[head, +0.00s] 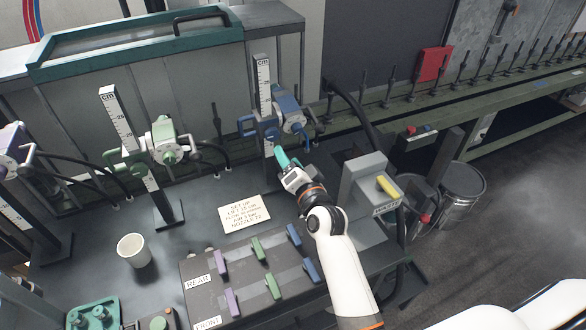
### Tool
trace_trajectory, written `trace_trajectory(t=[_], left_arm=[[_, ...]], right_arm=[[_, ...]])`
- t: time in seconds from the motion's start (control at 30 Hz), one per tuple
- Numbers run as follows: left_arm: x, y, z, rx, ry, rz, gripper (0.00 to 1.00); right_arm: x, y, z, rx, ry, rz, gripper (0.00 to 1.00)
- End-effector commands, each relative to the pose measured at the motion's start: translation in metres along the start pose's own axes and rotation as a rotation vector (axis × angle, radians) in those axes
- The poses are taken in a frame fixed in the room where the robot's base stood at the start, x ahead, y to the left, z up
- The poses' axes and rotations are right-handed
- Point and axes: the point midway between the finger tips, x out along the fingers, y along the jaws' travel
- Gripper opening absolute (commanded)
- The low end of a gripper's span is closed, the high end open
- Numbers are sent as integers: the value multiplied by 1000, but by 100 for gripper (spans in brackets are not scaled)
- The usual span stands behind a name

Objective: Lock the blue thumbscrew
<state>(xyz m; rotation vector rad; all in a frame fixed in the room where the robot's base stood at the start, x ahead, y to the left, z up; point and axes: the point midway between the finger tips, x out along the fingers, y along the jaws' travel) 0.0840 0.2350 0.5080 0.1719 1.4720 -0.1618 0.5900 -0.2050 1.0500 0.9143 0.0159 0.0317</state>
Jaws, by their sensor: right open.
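The blue spindle unit (289,112) is clamped on an upright post with a white cm scale (263,84) at the back of the bench. Small blue parts (270,133) sit at the clamp's front on the post; which one is the thumbscrew is too small to tell. My right gripper (285,158), with teal fingertips, is just below and in front of this clamp, near the lower post. It is open and I see nothing held in it. Its fingers partly cover the post's foot, and contact cannot be told. My left gripper is not in view.
A green spindle (165,142) and a purple one (10,145) stand to the left. A paper note (244,213), a white cup (134,250) and a panel of coloured levers (195,275) lie in front. A grey box with a yellow switch (370,182) stands close right of my right arm.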

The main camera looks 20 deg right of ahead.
Motion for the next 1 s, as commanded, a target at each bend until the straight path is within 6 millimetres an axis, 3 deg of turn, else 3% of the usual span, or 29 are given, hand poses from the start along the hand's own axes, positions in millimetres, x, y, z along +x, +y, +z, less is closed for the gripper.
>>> trace_trajectory(t=[0.2,0.77,0.87,1.0], left_arm=[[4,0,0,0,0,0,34],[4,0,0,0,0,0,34],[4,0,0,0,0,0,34],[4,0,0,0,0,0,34]], right_arm=[[-22,0,-1,1,0,0,57],[-26,-1,-2,-9,11,-4,57],[-38,-8,-13,-72,80,-34,57],[-86,-30,-48,-281,320,-134,57]])
